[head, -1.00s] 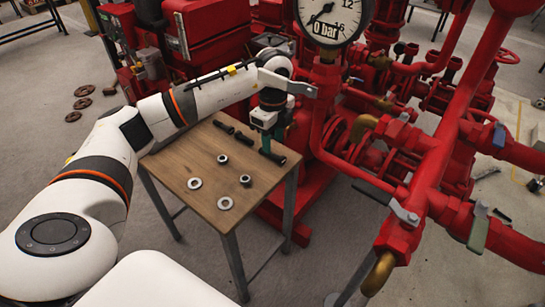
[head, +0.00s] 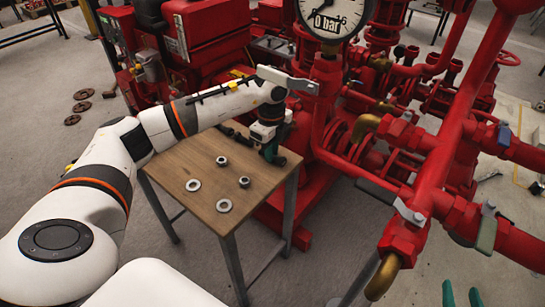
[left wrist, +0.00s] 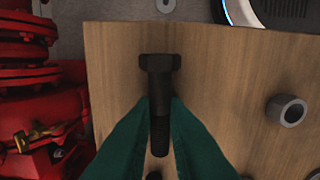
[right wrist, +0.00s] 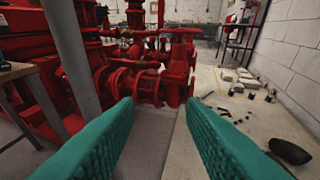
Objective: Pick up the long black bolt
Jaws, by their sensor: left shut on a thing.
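The long black bolt (left wrist: 160,75) lies between my left fingertips in the left wrist view, its hexagonal head toward the top and its shank running down between the green fingers. My left gripper (left wrist: 161,108) is shut on the shank. In the head view my left gripper (head: 270,155) is at the far right part of the wooden table (head: 178,165) and mostly hides the bolt. I cannot tell whether the bolt touches the tabletop. My right gripper (head: 462,293) is at the lower right, away from the table; its fingers are apart and empty in the right wrist view (right wrist: 160,125).
Another dark bolt (head: 232,130) lies partly behind my left arm. Red pump pipework (head: 400,165) stands close on the right and behind the table.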

